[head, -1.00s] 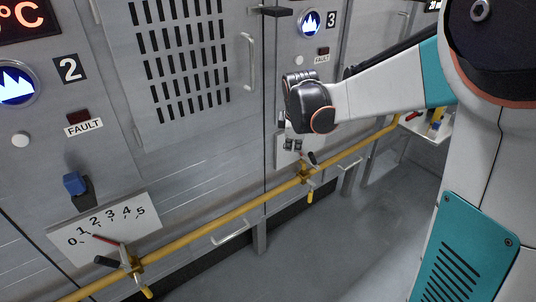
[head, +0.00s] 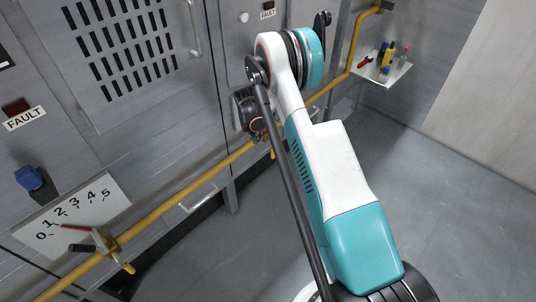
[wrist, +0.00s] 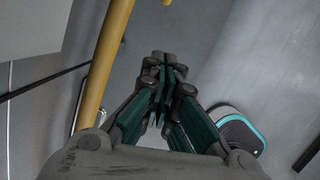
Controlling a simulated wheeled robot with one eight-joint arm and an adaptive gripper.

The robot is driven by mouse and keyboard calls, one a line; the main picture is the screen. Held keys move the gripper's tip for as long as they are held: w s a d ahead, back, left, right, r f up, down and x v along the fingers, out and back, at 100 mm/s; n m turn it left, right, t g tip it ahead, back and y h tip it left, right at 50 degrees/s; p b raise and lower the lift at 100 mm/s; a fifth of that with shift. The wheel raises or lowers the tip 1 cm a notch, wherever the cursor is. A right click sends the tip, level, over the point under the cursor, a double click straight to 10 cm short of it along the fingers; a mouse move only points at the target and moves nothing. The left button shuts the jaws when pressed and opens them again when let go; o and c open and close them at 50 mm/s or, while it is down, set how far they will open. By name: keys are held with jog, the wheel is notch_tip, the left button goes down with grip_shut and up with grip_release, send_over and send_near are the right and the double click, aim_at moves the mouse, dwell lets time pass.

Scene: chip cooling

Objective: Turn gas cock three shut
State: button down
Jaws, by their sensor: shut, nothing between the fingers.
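Gas cock three sits on the yellow pipe (head: 185,205) below the right-hand cabinet. In the head view my arm covers most of it, and only a small yellow piece (head: 272,154) shows beside the arm, so its handle angle cannot be read. In the wrist view my gripper (wrist: 165,72) is shut and empty, its fingertips together. The yellow pipe (wrist: 104,75) runs to the left of the fingers, apart from them. A small yellow end (wrist: 167,2), perhaps part of the cock, shows at the top edge. In the head view the fingers are hidden.
Another gas cock (head: 105,243) with a red pointer stands by a 0 to 5 scale plate (head: 72,215) at lower left. A metal cabinet handle (head: 205,195) sticks out below the pipe. A wall shelf (head: 392,72) holds small bottles and tools. The floor at right is clear.

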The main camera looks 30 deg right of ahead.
aim_at(272, 147)
jog(key=w+d+b+x, duration=0.1)
jog(key=b+x, duration=0.3)
jog(key=x, duration=0.6)
jog(key=w+d+r+b+x, duration=0.1)
jog(key=b+x, duration=0.3)
jog(key=x, duration=0.7)
jog(key=shift+d+f, duration=0.25)
jog(key=shift+d, duration=0.4)
